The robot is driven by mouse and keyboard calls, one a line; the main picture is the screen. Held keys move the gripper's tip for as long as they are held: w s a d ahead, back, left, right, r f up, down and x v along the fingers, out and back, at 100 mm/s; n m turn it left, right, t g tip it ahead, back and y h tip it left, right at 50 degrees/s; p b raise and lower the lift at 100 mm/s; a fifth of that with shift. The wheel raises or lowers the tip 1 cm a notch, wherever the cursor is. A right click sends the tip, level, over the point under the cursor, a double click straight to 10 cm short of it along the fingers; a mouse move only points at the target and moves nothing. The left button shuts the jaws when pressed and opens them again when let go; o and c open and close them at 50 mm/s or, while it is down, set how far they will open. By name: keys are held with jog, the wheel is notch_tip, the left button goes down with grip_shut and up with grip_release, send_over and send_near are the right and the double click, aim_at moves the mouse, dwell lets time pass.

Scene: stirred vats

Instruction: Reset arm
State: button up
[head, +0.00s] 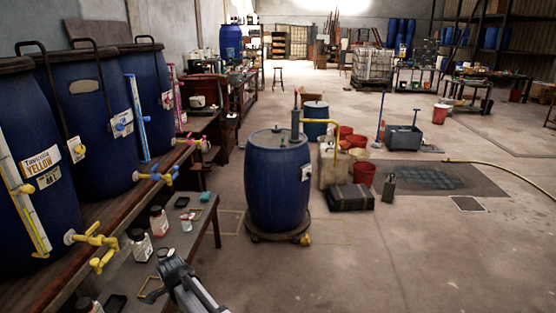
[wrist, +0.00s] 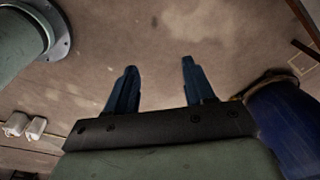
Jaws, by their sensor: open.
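My gripper (wrist: 158,66) shows in the wrist view with its two dark blue fingers spread apart. Nothing is between the fingers, and bare concrete floor (wrist: 150,40) lies beyond them. In the head view, part of my grey arm shows at the bottom edge, beside the low bench (head: 200,228); the finger opening is not clear there. A blue drum (head: 277,185) stands upright on a round wheeled base, ahead and to the right of the arm. A blue drum also shows at the lower right of the wrist view (wrist: 285,125), apart from the fingers.
Several large blue vats (head: 105,118) with yellow taps (head: 95,240) line the left side. Small bottles (head: 159,221) stand on the low bench. A black case (head: 350,198) and red buckets sit behind the drum. The floor at the right front (head: 430,260) is mostly clear.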

jog(key=w+d+f+n, duration=0.1)
jog(key=w+d+f, duration=0.1)
jog(key=d, duration=0.6)
jog(key=w+d+f+n, duration=0.1)
jog(key=w+d+n, duration=0.1)
jog(key=d, duration=0.5)
jog(key=s+d+f+n, duration=0.2)
jog(key=d, duration=0.9)
jog(key=s+d+f+n+g, duration=0.1)
jog(key=s+d+f+n, duration=0.15)
jog(key=d, duration=0.95)
jog(key=s+d+f+n, duration=0.2)
jog(key=d, duration=0.9)
jog(key=s+f+g, duration=0.3)
jog(key=s+f, duration=0.7)
jog(key=s, duration=0.5)
jog(key=s+f+g, duration=0.3)
jog(key=s+f, duration=0.7)
jog(key=s, duration=0.5)
jog(key=shift+d+f+g+y, duration=0.2)
jog(key=shift+d+g+y, duration=0.1)
jog(key=shift+d+g, duration=0.15)
jog(key=shift+s+n, duration=0.1)
jog(key=shift+n, duration=0.15)
